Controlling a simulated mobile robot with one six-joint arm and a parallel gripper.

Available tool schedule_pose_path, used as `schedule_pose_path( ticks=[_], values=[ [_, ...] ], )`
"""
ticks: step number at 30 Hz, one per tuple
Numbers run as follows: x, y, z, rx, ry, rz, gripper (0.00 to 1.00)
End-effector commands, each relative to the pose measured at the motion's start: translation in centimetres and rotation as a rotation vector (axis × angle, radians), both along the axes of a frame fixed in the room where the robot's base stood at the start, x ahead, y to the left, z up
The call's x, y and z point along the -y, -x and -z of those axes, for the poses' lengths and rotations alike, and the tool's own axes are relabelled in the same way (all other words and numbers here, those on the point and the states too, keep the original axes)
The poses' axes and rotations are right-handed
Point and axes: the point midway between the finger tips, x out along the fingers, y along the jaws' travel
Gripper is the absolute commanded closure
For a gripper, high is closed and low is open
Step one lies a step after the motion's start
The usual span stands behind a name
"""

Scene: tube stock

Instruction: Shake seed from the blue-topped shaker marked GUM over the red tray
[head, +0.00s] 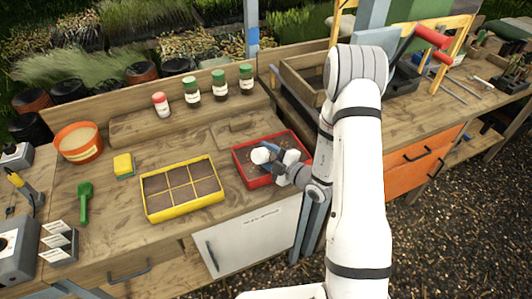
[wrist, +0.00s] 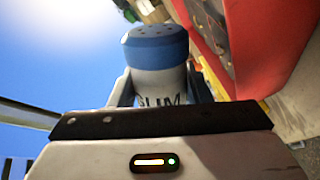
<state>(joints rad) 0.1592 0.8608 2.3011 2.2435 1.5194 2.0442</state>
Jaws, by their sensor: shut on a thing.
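My gripper (head: 281,164) is shut on a white shaker with a blue top and is over the red tray (head: 238,172) in the head view. In the wrist view the shaker (wrist: 158,84) sits between the two fingers, its blue, holed lid facing away from the palm. Its label is partly hidden behind the gripper; the letters look like UM at the end. The shaker looks tipped over, with the red tray (wrist: 272,40) to the right in the wrist view. The tray holds dark soil. I cannot make out any falling seed.
A yellow divided tray (head: 183,213) stands left of the red tray. A red-topped shaker (head: 161,105) and three green-topped shakers (head: 220,88) stand on the back ledge. A sponge (head: 124,166), green scoop (head: 84,202) and orange pot (head: 78,142) are at left.

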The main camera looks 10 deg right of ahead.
Motion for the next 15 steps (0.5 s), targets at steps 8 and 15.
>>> schedule_pose_path(
  ticks=[8,15],
  values=[
    [0.0,0.0,-0.4,0.001,0.000,0.000,0.79],
    [0.0,0.0,-3.0,0.001,0.001,0.000,0.79]
  ],
)
